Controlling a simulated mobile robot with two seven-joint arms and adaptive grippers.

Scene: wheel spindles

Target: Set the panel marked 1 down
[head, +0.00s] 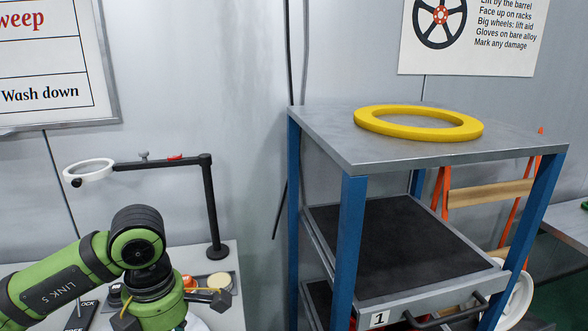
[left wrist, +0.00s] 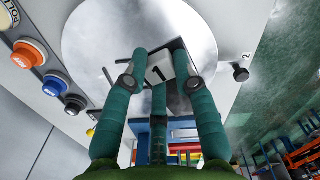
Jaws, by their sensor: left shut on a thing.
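In the left wrist view a small pale panel marked 1 (left wrist: 154,75) with dark edges sits between the fingers of my left gripper (left wrist: 162,62). The gripper is shut on it. Behind the panel is a large pale round disc (left wrist: 100,28); I cannot tell whether the panel touches it. My right gripper is not in view.
Coloured buttons, one orange (left wrist: 27,58), line the bench beside the disc. A black knob marked 2 (left wrist: 240,73) is opposite. A lamp stand (head: 212,205) rises behind my arm. A blue-legged rack (head: 350,240) with a yellow ring (head: 370,127) on top stands right.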

